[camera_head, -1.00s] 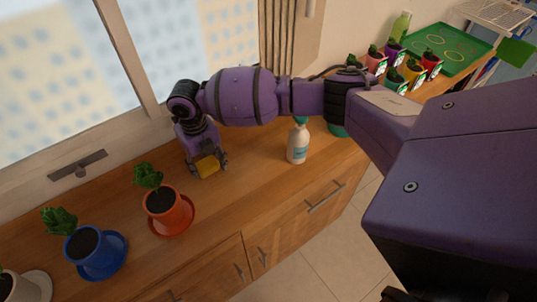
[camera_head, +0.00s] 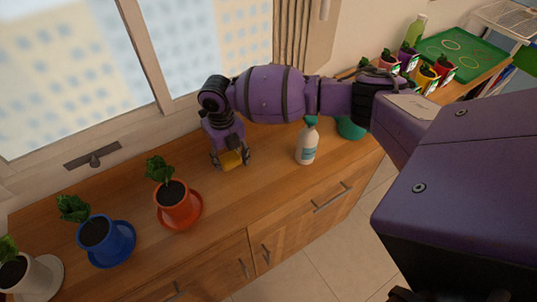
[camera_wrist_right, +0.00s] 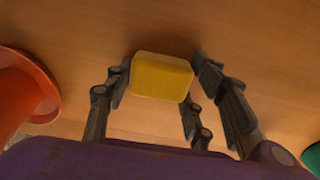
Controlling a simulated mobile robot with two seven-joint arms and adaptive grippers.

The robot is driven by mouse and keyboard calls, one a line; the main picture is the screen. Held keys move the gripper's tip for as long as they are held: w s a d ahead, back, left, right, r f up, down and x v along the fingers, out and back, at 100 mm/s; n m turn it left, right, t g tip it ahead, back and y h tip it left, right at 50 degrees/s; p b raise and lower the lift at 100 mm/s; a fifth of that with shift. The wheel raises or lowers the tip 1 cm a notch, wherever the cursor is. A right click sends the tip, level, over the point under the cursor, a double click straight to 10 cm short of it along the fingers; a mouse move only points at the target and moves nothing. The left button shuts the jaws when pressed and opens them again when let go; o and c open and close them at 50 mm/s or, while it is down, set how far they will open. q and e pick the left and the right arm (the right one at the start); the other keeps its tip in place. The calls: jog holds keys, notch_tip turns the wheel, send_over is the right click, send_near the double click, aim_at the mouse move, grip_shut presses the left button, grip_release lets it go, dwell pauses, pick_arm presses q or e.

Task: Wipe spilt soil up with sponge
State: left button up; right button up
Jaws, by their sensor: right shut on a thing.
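My right gripper (camera_head: 230,160) points down and is shut on a yellow sponge (camera_head: 231,160), low over the wooden counter (camera_head: 265,190). In the right wrist view the sponge (camera_wrist_right: 161,77) sits between the fingers; I cannot tell whether it touches the wood. The gripper is between the orange pot (camera_head: 174,202) and a white spray bottle (camera_head: 306,145). I see no clear spilt soil on the bare wood; soil shows only inside the pots. My left gripper is not in view.
A blue pot (camera_head: 95,234) and a white pot (camera_head: 14,272) with plants stand at the left on saucers. A teal item (camera_head: 350,128) is behind the bottle. Several small potted plants and a green tray (camera_head: 455,52) are at the far right. The window is behind the counter.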

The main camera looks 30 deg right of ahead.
aim_at(208, 175)
jog(key=shift+a+r, duration=0.1)
jog(key=shift+a, duration=3.7)
jog(key=shift+s+a, duration=0.15)
jog(key=shift+a, duration=1.7)
jog(key=shift+d, duration=5.8)
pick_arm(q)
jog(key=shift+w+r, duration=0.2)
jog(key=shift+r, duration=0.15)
pick_arm(e)
jog(key=shift+f, duration=0.2)
jog(key=shift+w+a+r+p, duration=0.15)
jog(key=shift+r+p, duration=0.5)
jog(key=shift+r, duration=0.95)
jog(key=shift+w+d+r+p, duration=0.15)
jog(key=shift+r+p, duration=0.5)
jog(key=shift+r, duration=0.9)
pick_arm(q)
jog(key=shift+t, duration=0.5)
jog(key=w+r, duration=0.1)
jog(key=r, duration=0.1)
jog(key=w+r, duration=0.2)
pick_arm(e)
jog(key=shift+a, duration=0.1)
